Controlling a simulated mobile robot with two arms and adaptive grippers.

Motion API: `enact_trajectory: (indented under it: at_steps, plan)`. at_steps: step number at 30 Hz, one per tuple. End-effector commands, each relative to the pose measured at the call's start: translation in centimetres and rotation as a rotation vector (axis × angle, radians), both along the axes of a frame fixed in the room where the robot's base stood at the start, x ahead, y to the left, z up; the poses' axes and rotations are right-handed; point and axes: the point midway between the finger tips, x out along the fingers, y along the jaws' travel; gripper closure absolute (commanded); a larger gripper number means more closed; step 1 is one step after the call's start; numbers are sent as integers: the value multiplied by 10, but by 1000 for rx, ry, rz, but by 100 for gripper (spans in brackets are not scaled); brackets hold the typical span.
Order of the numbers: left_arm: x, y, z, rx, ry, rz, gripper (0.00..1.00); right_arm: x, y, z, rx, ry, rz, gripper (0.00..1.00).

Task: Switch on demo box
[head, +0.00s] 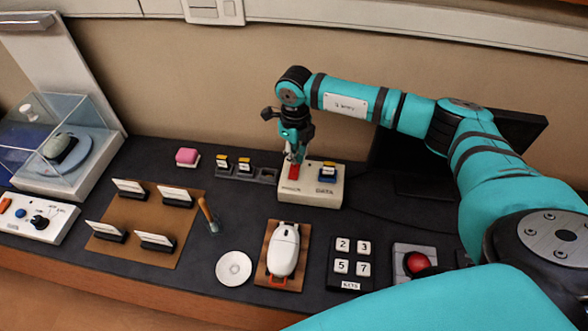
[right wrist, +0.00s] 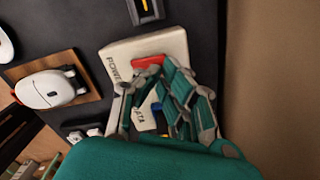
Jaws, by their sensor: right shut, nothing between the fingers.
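The demo box is a cream box (head: 325,197) on the dark table, with a red rocker switch (head: 294,172) on its left and a blue one (head: 328,168) on its right. Their labels look like POWER and DATA. My right gripper (head: 294,156) is shut and empty, pointing down at the red switch. Its tips are at or just above the switch; I cannot tell if they touch. In the right wrist view the fingers partly cover the red switch (right wrist: 148,62) and the box (right wrist: 120,52). The rocker's position is unclear. My left gripper is not in view.
A row of small switches (head: 222,164) and a pink block (head: 187,156) stand left of the box. In front are a white mouse-like device (head: 284,250), a keypad (head: 349,266) and a red button (head: 416,263). A dark screen (head: 520,130) stands behind my right arm.

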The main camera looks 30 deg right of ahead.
Motion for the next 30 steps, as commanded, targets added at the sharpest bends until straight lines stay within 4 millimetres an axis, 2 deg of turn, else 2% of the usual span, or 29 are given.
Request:
enact_trajectory:
  at_steps: [30]
  plan:
    - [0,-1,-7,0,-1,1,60,0,0,-9,0,0,0,100]
